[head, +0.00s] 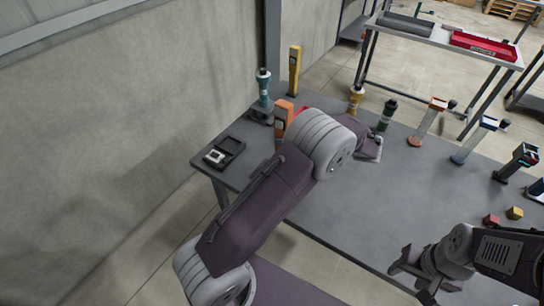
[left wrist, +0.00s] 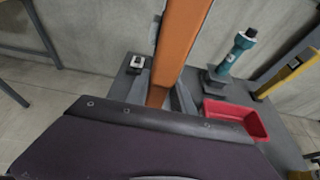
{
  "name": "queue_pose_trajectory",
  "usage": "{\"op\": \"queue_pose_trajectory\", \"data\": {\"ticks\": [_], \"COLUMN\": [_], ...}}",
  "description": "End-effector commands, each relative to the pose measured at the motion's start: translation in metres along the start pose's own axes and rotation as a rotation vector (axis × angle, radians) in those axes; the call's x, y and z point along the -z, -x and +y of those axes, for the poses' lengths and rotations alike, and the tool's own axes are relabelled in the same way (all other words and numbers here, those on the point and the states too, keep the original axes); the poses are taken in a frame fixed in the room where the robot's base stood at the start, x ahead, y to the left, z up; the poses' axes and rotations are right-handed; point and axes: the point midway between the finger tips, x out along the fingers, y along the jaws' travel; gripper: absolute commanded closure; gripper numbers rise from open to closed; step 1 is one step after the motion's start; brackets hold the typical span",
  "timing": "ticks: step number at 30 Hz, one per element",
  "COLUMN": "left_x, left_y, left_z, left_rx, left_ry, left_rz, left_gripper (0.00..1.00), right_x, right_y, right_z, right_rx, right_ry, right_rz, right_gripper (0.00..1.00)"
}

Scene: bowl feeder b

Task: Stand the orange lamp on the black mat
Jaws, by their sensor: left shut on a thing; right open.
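The orange lamp (head: 283,113) shows in the head view at the table's left end, partly behind my left arm. In the left wrist view the orange lamp (left wrist: 180,40) rises, slightly tilted in the picture, from between the fingers of my left gripper (left wrist: 160,98), which is shut on it. My arm hides its lower end, so I cannot tell whether it touches the table. The black mat (head: 236,146) lies to its left near the table's corner, with a small pale block on it. My right gripper (head: 410,278) is open and empty at the table's front edge.
A teal lamp (head: 263,88) and a tall yellow object (head: 294,70) stand behind the orange lamp. A red tray (left wrist: 236,116) sits to its right in the wrist view. Several other lamps and two small blocks stand further right. The table's middle is clear.

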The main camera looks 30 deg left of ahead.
Motion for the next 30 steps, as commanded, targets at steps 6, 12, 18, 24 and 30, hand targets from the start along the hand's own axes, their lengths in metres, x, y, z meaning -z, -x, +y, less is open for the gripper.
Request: {"op": "queue_pose_trajectory", "data": {"ticks": [6,12,18,24,30], "left_x": [0.007,0.01,0.04,0.046,0.049], "left_y": [-0.043,-0.048,-0.059,-0.062,-0.063], "left_z": [0.013,0.014,0.015,0.014,0.014], "left_rx": [-0.001,0.001,0.0,0.001,0.001], "left_ry": [0.0,0.001,-0.004,0.001,0.001], "left_rz": [-0.002,0.0,-0.001,0.0,0.001], "left_gripper": [1.0,1.0,1.0,1.0,0.66], "right_x": [0.0,0.0,0.0,0.0,0.0], "right_y": [-0.001,-0.001,-0.002,-0.002,-0.003], "right_z": [0.0,0.0,0.0,0.0,0.0], "right_rx": [0.0,0.0,0.0,0.0,0.0], "right_ry": [0.0,0.0,0.0,0.0,0.0], "right_rz": [0.0,0.0,0.0,0.0,0.0], "right_gripper": [0.48,0.48,0.48,0.48,0.48]}}
